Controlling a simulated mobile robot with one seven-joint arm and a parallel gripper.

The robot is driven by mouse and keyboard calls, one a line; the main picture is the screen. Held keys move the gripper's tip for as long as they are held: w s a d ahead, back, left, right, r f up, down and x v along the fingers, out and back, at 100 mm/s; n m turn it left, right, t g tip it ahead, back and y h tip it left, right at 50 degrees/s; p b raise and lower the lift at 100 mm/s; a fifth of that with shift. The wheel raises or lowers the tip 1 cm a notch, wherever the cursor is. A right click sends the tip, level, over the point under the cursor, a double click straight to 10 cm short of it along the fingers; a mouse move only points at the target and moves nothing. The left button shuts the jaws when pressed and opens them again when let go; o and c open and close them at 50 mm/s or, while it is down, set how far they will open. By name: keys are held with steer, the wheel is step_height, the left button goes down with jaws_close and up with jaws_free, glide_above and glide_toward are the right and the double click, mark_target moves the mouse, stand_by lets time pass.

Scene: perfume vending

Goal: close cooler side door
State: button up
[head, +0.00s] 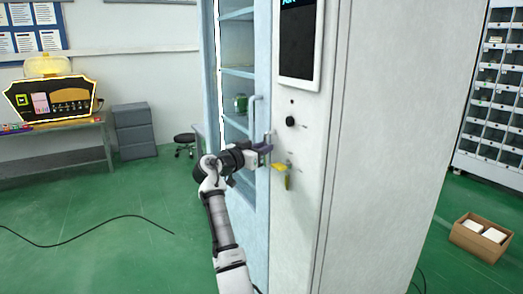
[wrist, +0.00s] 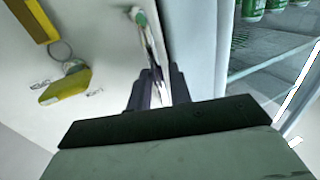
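The tall cooler cabinet (head: 385,110) fills the middle of the head view. Its side door (head: 262,215) has a light blue frame, glass and a vertical handle (head: 254,112). How far the door stands from the cabinet is hard to tell. My gripper (head: 266,150) is at the door's edge by the handle's lower end. In the wrist view its dark fingers (wrist: 157,85) lie either side of a thin, pale metallic bar (wrist: 151,60), apparently the handle. I cannot tell whether they press on it. Shelves with green cans (wrist: 250,8) show at the right of the wrist view.
Keys with yellow tags (head: 280,168) hang on the cabinet front close to my gripper and also show in the wrist view (wrist: 66,85). A stool (head: 185,140), grey drawers (head: 134,130) and a table stand at left. A cardboard box (head: 479,238) lies at right. A cable (head: 95,236) crosses the green floor.

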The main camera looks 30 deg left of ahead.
steer(key=shift+o, duration=1.2)
steer(key=shift+w+f, duration=0.1)
steer(key=shift+f, duration=0.05)
steer(key=shift+s, duration=0.2)
steer(key=b+v, duration=0.2)
steer(key=v, duration=1.1)
steer(key=shift+s+b, duration=0.3)
steer(key=shift+b, duration=0.05)
steer(key=shift+a, duration=0.1)
